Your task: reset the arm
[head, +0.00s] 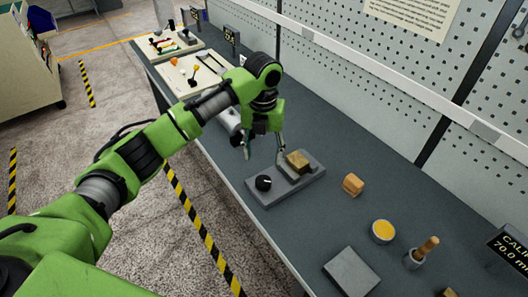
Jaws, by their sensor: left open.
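My left arm, green with dark joints, comes in from the left and reaches over the dark workbench (335,217). My left gripper (264,154) points down and is open, with its fingertips apart. It is just behind and left of a grey fixture (292,185) that carries a black knob (263,183) and a brass-coloured block (298,162). The right fingertip looks close to the block; I cannot tell whether they touch. Nothing shows between the fingers. My right gripper is not in view.
A wooden block (352,185), a yellow-topped round container (383,231), a wood-handled tool in a cup (421,253) and a grey plate (351,273) lie to the right. Trays with small parts (196,77) stand at the far end. A pegboard wall (400,95) runs along the bench's back.

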